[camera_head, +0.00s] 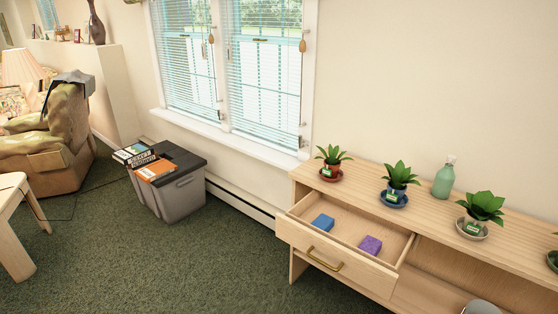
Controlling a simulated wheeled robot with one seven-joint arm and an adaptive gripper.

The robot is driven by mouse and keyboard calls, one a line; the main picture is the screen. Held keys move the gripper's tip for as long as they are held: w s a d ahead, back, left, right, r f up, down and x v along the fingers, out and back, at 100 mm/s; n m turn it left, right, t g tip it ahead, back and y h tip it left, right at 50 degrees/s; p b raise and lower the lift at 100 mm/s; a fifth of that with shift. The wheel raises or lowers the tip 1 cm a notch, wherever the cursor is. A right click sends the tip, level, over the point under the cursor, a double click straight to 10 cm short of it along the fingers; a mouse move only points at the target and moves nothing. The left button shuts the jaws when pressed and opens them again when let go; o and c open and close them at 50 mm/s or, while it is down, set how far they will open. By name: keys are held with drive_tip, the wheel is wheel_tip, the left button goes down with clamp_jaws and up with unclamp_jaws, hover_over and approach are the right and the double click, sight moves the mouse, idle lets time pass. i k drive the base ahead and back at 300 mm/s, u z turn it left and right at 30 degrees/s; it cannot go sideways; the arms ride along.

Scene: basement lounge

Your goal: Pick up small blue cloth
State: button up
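A small blue folded block-like piece (322,223), which fits the small blue cloth, lies in the open drawer (344,250) of the wooden sideboard, toward the drawer's left side. A purple piece of similar size (370,245) lies to its right in the same drawer, apart from it. My gripper is not seen in the head view, and nothing touches the blue piece.
The sideboard top (345,185) holds potted plants on saucers and a green bottle (444,180). A grey bin with a dark lid (180,195) bears books and stands under the window. Green carpet (150,265) lies clear before the drawer. An armchair (60,130) is at left.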

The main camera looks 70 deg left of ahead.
sight(326, 222)
drive_tip(key=u, duration=1.9)
drive_tip(key=k, duration=0.5)
drive_tip(key=z, duration=1.15)
drive_tip(key=i, duration=1.1)
drive_tip(key=u, duration=1.5)
